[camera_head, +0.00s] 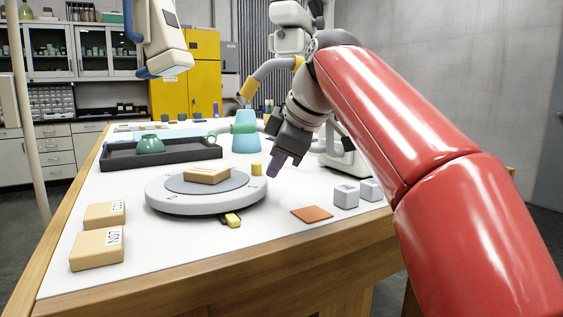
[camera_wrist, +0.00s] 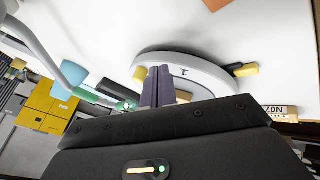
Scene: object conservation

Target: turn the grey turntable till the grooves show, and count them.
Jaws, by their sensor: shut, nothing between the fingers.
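The grey turntable (camera_head: 165,202) stands on the white table, with a darker disc on top. A tan block (camera_head: 207,174) lies flat on that disc; no grooves show on the faces I see. A yellow-tipped handle (camera_head: 233,220) sticks out at the turntable's front edge; it also shows in the wrist view (camera_wrist: 244,70). My gripper (camera_head: 274,168) is shut and empty, its purple fingers pointing down near the turntable's right rim. In the wrist view the fingers (camera_wrist: 158,86) overlap the grey rim (camera_wrist: 205,75); I cannot tell if they touch it.
Two labelled tan blocks, a rear one (camera_head: 104,214) and a front one (camera_head: 97,249), lie at left. A dark tray (camera_head: 120,158) holds a green bowl (camera_head: 149,144).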

